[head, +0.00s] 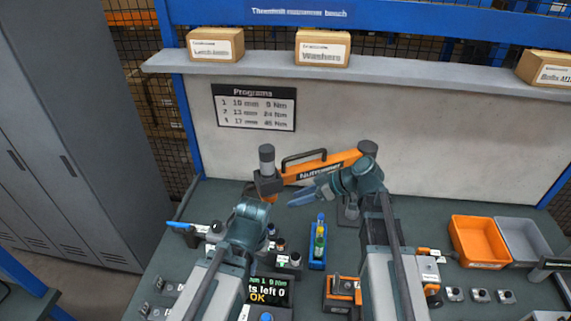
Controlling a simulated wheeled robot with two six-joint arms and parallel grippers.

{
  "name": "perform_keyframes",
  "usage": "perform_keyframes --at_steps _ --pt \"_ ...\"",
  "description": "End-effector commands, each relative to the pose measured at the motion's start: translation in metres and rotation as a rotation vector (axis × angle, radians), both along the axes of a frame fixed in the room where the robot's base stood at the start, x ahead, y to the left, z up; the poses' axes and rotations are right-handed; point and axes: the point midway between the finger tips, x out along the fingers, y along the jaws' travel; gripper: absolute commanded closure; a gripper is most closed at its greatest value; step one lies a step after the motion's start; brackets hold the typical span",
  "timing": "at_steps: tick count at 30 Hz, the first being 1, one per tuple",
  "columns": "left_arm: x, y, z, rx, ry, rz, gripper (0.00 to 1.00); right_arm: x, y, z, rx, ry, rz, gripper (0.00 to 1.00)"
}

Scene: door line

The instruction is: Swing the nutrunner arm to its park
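The orange nutrunner arm (334,161) reaches across the back of the bench, with a black handle on top. A dark upright tool (267,160) stands at its left end. Its right end is partly hidden behind my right wrist. My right gripper (303,196) points left, just in front of and below the arm, with its blue fingers apart and nothing between them; I see no contact with the handle. I cannot make out a marked park spot.
A display (268,290) reads "left 0" and "OK". A blue holder (317,260) with bits stands mid-bench. An orange bin (480,241) and a grey bin (522,240) sit at right. Boxes stand on the shelf (420,70); grey lockers (75,130) stand left.

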Motion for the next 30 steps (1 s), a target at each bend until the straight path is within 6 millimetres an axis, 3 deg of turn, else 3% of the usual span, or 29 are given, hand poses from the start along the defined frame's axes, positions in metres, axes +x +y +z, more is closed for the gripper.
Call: perform_keyframes --at_steps 9,15,21,30 --pt "0.000 0.000 -0.005 0.000 0.000 -0.001 1.00 0.016 -0.042 0.045 0.497 0.431 -0.633 0.50" --pt "0.000 0.000 -0.006 0.000 0.000 -0.002 1.00 0.023 -0.073 0.071 0.841 0.709 -0.897 0.50" --pt "0.000 0.000 -0.007 0.000 0.000 -0.002 1.00 0.026 -0.093 0.087 1.056 0.884 -1.012 0.50" --pt "0.000 0.000 -0.008 0.000 0.000 -0.002 1.00 0.029 -0.097 0.090 1.114 0.935 -1.037 0.50"
